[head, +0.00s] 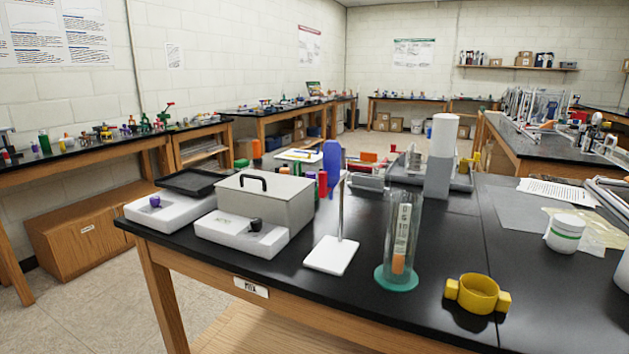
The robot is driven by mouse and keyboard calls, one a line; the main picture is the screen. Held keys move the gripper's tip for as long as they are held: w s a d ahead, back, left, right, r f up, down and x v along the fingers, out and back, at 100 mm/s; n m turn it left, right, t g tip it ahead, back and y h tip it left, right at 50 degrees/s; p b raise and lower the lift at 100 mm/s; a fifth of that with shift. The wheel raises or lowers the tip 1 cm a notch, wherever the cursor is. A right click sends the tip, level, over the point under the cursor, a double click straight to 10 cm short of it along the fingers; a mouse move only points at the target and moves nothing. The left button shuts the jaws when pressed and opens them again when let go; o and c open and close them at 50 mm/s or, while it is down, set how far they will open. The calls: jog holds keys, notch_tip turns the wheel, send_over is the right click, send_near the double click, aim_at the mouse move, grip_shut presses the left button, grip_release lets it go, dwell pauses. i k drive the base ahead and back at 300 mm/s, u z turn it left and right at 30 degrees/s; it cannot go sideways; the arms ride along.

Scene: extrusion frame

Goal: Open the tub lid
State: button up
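A light grey box-shaped tub (284,213) stands on the near black bench, left of the middle. Its flat lid (262,185) carries a black arched handle (253,180) and lies shut on top. A white unit with a dark knob (255,224) is at the tub's front. A small round white jar with a green band (565,233) stands upright at the right, with its white cap on. My gripper is not in view.
A white stand with a thin upright rod (332,255) and a tall glass cylinder (402,235) stand right of the tub. A yellow ring-shaped part (477,294) lies near the front edge. A dark tray-topped unit (190,182) stands left of the tub.

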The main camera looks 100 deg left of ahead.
aim_at(282, 187)
jog(key=u, duration=3.65)
jog(key=k, duration=0.6)
jog(key=u, duration=0.35)
jog(key=i, duration=0.75)
jog(key=u, duration=0.05)
